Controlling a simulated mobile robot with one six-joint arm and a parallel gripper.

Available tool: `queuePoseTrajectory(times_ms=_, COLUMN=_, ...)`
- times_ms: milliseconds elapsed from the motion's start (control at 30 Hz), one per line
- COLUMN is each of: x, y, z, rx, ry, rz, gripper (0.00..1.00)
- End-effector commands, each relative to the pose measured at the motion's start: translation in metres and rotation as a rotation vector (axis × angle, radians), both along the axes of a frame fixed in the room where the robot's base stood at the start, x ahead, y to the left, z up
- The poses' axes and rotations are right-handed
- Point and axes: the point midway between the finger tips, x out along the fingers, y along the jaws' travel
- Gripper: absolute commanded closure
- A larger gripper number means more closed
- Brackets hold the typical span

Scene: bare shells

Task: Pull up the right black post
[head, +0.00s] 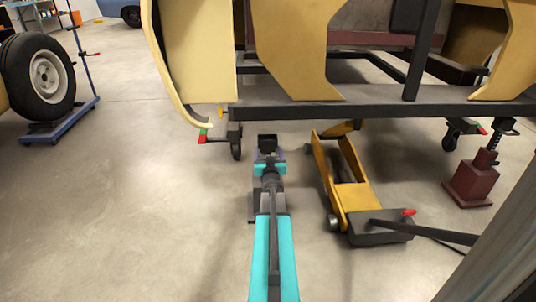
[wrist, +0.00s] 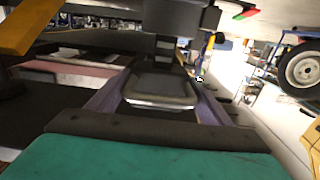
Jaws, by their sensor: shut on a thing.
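My gripper (head: 268,153) is low in front of the yellow shell's dark frame, near the middle of the head view. In the wrist view, its two purple fingers (wrist: 160,95) are shut on a dark block (wrist: 160,90) with a pale rim. Whether this block is part of a post cannot be told. A black post (head: 420,50) stands upright on the frame at the right of the head view, well apart from my gripper. Another dark upright (head: 239,25) stands further left, partly hidden by the yellow panel.
The dark frame bar (head: 380,110) crosses just beyond my gripper, with a caster (head: 236,140) at its left. A yellow floor jack (head: 345,185) is close on the right, and a red stand (head: 470,180) further right. The floor on the left is clear up to a wheel (head: 40,75).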

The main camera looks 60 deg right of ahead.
Motion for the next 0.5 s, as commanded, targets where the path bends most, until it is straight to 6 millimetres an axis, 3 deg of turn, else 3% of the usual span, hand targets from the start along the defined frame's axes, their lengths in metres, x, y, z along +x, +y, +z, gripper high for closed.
queuePoseTrajectory(times_ms=33, x=-0.005, y=-0.004, z=0.012, rx=0.000, ry=-0.006, rz=-0.008, gripper=0.67)
queuePoseTrajectory(times_ms=500, x=-0.006, y=-0.005, z=0.060, rx=0.000, ry=-0.006, rz=-0.009, gripper=0.67)
